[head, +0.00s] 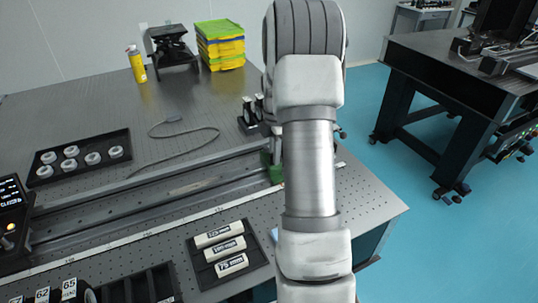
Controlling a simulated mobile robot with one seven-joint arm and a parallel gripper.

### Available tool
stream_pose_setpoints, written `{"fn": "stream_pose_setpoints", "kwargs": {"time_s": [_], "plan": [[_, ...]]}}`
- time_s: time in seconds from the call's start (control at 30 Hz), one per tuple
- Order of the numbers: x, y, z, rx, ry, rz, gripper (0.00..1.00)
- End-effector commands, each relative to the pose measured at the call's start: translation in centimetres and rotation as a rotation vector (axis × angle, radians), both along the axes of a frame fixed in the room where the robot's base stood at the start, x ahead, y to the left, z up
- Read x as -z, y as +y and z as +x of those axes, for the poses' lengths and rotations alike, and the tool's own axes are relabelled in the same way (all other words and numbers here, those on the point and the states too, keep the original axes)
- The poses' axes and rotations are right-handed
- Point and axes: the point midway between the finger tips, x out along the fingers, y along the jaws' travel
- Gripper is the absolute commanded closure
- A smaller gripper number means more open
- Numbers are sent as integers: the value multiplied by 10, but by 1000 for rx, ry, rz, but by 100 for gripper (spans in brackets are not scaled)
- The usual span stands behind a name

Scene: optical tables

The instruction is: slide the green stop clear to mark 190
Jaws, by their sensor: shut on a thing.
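The green stop (276,174) sits on the long grey rail (150,190), near its right end. Only its left part shows, because my arm covers the rest. My gripper (271,147) is mostly hidden behind my arm. What shows of it is down at the stop, shut on it. A pale scale strip (130,238) runs along the rail's front side. Its figures are too small to read, so mark 190 cannot be picked out.
A black tray of white rings (80,158) and a loose cable (185,132) lie behind the rail. Small black holders (250,112) stand close behind my gripper. A tray of labelled tubes (228,252) lies in front. A second table (450,75) stands right, across open floor.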

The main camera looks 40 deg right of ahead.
Motion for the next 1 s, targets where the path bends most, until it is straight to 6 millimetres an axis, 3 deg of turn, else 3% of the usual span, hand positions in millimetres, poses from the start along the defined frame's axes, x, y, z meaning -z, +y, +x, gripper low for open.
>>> {"fn": "stream_pose_setpoints", "kwargs": {"time_s": [0.23,0.27,0.4,0.77,1.0], "plan": [[0,0,0,1,1,1,100],[0,0,0,1,1,1,82],[0,0,0,0,1,1,56],[-4,0,0,0,-1,0,55],[-44,0,1,0,-4,-2,55]]}}
